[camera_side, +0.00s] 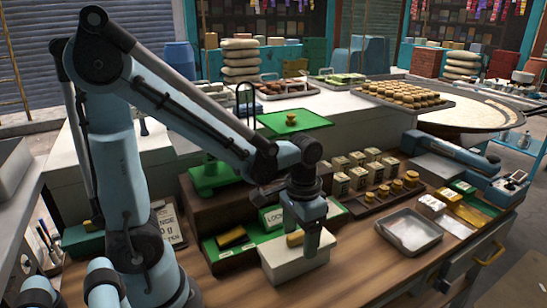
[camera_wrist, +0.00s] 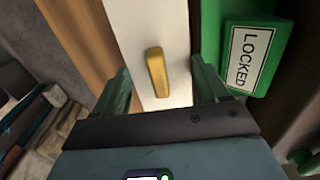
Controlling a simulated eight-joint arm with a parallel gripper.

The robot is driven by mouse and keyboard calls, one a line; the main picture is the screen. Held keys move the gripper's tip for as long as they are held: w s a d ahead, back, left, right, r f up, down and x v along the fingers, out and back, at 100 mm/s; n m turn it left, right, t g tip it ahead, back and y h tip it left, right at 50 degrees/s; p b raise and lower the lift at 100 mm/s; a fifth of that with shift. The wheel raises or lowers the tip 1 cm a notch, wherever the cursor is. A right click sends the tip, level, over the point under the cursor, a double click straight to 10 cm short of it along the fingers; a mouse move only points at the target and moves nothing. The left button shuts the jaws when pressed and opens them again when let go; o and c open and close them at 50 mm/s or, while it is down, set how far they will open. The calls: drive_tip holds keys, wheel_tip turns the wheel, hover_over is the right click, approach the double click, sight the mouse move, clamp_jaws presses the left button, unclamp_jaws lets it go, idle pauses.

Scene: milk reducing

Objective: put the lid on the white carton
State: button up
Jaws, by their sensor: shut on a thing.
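A white lid with a gold bar handle (camera_wrist: 157,72) lies between the two fingers of my gripper (camera_wrist: 162,90) in the wrist view. The fingers grip its white sides, with the handle clear of both. In the side view my gripper (camera_side: 306,250) points down at the white carton (camera_side: 290,270), which stands on the wooden counter. The gold handle (camera_side: 295,238) shows at its top, beside the near finger. The far finger is hidden. I cannot make out a seam or gap between lid and carton.
A green panel with a "LOCKED" sign (camera_wrist: 244,58) stands close on the right in the wrist view. A metal tray (camera_side: 410,232) lies to the carton's right. Several small cartons (camera_side: 358,178) and round jars (camera_side: 383,192) stand behind. The counter in front (camera_side: 340,287) is bare.

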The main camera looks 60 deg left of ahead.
drive_tip(key=shift+f, duration=0.75)
idle(0.8)
drive_tip(key=o, duration=1)
drive_tip(key=shift+o, duration=0.2)
drive_tip(key=shift+r, duration=0.1)
drive_tip(key=shift+r, duration=3.4)
drive_tip(key=t, duration=0.1)
drive_tip(key=r+t, duration=0.1)
drive_tip(key=t, duration=0.1)
drive_tip(key=shift+s+d+r, duration=0.1)
drive_tip(key=shift+s, duration=0.2)
drive_tip(key=t, duration=0.2)
drive_tip(key=r+t, duration=0.1)
drive_tip(key=t, duration=0.1)
drive_tip(key=shift+r, duration=0.15)
